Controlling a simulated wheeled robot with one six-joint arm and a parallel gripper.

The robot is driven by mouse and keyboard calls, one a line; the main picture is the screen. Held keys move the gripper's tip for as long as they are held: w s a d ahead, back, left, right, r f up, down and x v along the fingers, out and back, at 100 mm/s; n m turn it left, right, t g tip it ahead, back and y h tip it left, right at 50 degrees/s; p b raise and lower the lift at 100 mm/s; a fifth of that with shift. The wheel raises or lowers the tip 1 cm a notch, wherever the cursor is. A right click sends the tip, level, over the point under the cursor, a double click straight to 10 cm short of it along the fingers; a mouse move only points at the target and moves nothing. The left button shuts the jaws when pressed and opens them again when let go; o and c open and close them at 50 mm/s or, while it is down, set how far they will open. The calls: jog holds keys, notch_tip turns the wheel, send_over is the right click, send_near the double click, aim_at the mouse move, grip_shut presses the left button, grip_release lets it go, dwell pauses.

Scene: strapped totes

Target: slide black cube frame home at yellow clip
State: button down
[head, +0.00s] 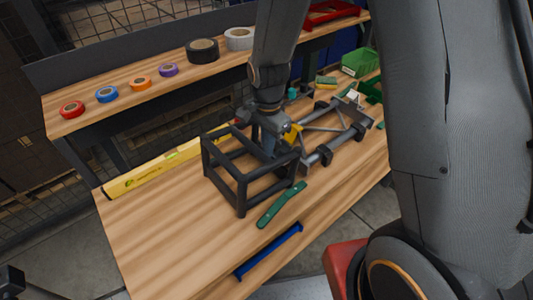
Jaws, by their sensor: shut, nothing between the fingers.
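The black cube frame (240,186) stands upright on the wooden bench top, an open frame of dark bars. The yellow clip (292,134) is just right of the frame's upper back edge, by a grey metal rail fixture (330,150). My gripper (272,150) points down at the frame's back right side, close to the clip. Its fingers are dark, small and partly hidden behind the frame's bars; they look shut and hold nothing visible. I cannot tell whether they touch the frame. The contact between frame and clip is hidden.
A yellow spirit level (150,177) lies along the back left edge. A green-handled tool (282,205) lies in front of the frame. Green bins (359,62) stand at the back right. Tape rolls line the rear shelf (120,105). The bench's front left is clear.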

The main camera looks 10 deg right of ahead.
jog(key=shift+s+a+r+p, duration=0.1)
jog(key=shift+r+p, duration=0.6)
jog(key=shift+r, duration=0.25)
jog(key=shift+s+a+r+p, duration=0.15)
jog(key=shift+r+p, duration=0.5)
jog(key=shift+r, duration=0.3)
jog(key=shift+s+a+r+p, duration=0.1)
jog(key=shift+r+p, duration=0.6)
jog(key=shift+r, duration=0.25)
